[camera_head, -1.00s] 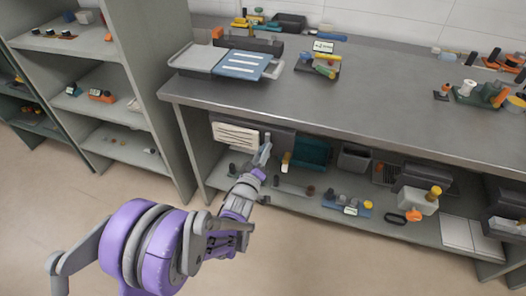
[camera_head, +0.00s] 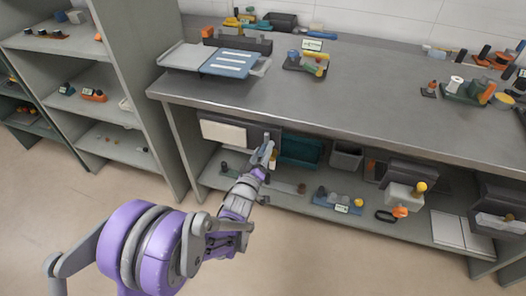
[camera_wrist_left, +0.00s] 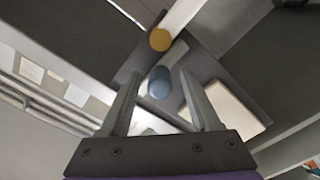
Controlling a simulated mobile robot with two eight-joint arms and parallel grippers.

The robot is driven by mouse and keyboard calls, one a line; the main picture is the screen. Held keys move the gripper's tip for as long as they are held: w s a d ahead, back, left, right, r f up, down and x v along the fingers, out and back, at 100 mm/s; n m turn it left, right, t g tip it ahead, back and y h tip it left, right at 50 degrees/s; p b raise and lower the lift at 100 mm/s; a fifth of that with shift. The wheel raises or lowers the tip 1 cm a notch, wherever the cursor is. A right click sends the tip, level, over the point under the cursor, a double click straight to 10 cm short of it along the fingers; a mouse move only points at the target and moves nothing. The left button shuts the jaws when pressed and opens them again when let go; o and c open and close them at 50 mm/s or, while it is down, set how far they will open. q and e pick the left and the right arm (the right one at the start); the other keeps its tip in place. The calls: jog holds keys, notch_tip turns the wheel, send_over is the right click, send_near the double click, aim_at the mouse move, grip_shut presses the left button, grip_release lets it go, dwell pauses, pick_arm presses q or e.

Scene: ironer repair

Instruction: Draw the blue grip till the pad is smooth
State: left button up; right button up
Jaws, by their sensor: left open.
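The pad (camera_head: 223,132) is a cream panel in a grey unit under the bench. It looks flat and smooth in the head view, and part of it shows in the wrist view (camera_wrist_left: 226,106). The blue grip (camera_wrist_left: 160,82) is a round-ended blue piece on a dark plate in the wrist view. My left gripper (camera_head: 265,153) is at the right end of the unit. In the wrist view its open fingers (camera_wrist_left: 160,92) stand either side of the blue grip, with gaps visible. In the head view the gripper mostly hides the grip. My right gripper is out of view.
A yellow knob (camera_wrist_left: 160,39) sits just beyond the blue grip. A teal bin (camera_head: 301,149) and a grey bin (camera_head: 346,156) stand right of the unit. The bench top (camera_head: 330,95) overhangs the lower shelf. The floor in front is clear.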

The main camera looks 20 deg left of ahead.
pick_arm(q)
jog(key=shift+s, duration=0.1)
jog(key=s, duration=1)
jog(key=shift+s+a+p, duration=0.2)
jog(key=shift+s+p, duration=0.15)
jog(key=shift+p, duration=0.1)
